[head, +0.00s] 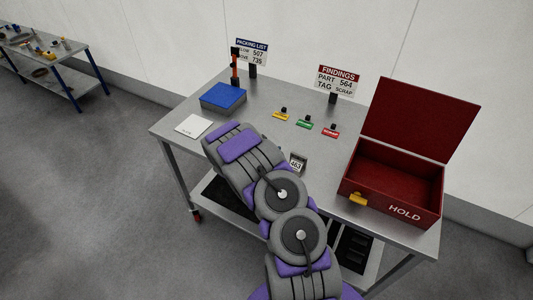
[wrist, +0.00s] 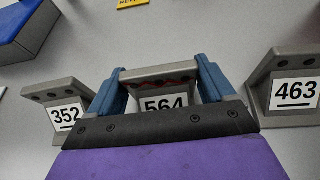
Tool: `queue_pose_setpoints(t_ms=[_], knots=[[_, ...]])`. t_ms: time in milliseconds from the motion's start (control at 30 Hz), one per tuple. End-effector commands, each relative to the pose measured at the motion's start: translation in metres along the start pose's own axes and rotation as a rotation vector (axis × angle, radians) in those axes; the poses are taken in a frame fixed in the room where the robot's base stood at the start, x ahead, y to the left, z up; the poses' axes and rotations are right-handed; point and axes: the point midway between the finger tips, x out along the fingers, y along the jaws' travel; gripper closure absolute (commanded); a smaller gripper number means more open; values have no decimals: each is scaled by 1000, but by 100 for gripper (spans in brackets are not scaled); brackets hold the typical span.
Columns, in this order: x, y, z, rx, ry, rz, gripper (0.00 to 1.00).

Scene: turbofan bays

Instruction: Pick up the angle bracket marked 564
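The angle bracket marked 564 (wrist: 160,100) is grey, with a white number label and a jagged red mark along its upper plate. In the wrist view it sits between the two blue fingers of my gripper (wrist: 160,82), one at each side. The fingertips come right up to its side edges; I cannot tell whether they press on it. The dark palm edge covers the lower part of its label. In the head view my arm hides this bracket and the gripper.
Bracket 352 (wrist: 62,112) stands close on the left and bracket 463 (wrist: 290,88) close on the right. On the table (head: 345,135) are a blue box (head: 223,96), a white card (head: 193,126), coloured tags (head: 304,124), signs and an open red HOLD box (head: 385,190).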

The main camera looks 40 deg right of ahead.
Motion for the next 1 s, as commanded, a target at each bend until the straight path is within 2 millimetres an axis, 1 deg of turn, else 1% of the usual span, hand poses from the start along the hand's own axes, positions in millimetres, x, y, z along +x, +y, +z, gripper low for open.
queue_pose_setpoints(t_ms=[33, 300, 367, 400, 633, 767, 867, 1000], knots=[[0, 0, 0, 0, 0, 0, 23], [0, 0, 0, 0, 1, 0, 49], [1, 0, 0, 0, 1, 0, 55], [0, 0, 0, 0, 1, 0, 56], [0, 0, 1, 0, 0, 0, 56], [-2, 0, 6, 1, -1, 0, 56], [-6, -1, 16, 0, -2, 0, 56], [-14, 0, 37, 1, -4, 1, 56]])
